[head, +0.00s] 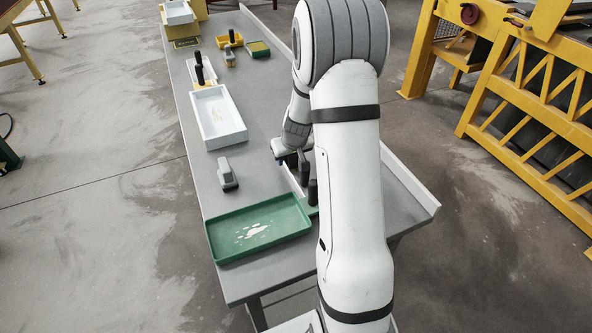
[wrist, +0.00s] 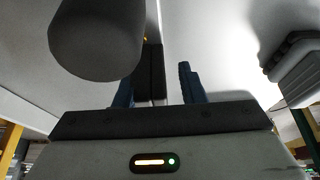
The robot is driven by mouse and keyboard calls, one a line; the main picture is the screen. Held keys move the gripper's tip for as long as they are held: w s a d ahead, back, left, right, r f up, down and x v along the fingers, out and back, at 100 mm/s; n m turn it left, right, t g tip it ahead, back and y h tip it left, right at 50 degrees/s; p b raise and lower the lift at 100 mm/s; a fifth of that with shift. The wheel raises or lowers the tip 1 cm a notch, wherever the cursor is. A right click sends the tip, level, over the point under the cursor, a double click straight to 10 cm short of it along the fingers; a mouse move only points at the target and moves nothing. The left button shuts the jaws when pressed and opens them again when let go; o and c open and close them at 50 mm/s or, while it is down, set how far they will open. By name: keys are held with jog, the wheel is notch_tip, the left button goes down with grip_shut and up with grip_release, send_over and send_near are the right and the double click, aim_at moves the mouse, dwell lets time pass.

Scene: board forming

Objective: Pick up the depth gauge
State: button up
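My gripper (wrist: 158,86) shows two blue fingers spread apart in the wrist view. A dark upright block (wrist: 150,72) shows between them, close to the left finger, with a gap to the right finger. I cannot tell whether it is held or lies beyond the fingers. In the head view my gripper (head: 282,160) is low over the table, partly hidden by my arm. Two dark upright handles (head: 304,168) (head: 313,192) stand beside it. A grey tool (head: 228,176) lies left of it. I cannot tell for sure which thing is the depth gauge.
A large dark rounded cylinder (wrist: 95,40) is close to the wrist camera. On the grey table (head: 215,185) are a green tray (head: 222,247), a white tray (head: 203,122), and black-handled tools (head: 199,68) farther back.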

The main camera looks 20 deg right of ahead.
grip_shut()
dwell(0.3)
jog(key=shift+r, duration=0.15)
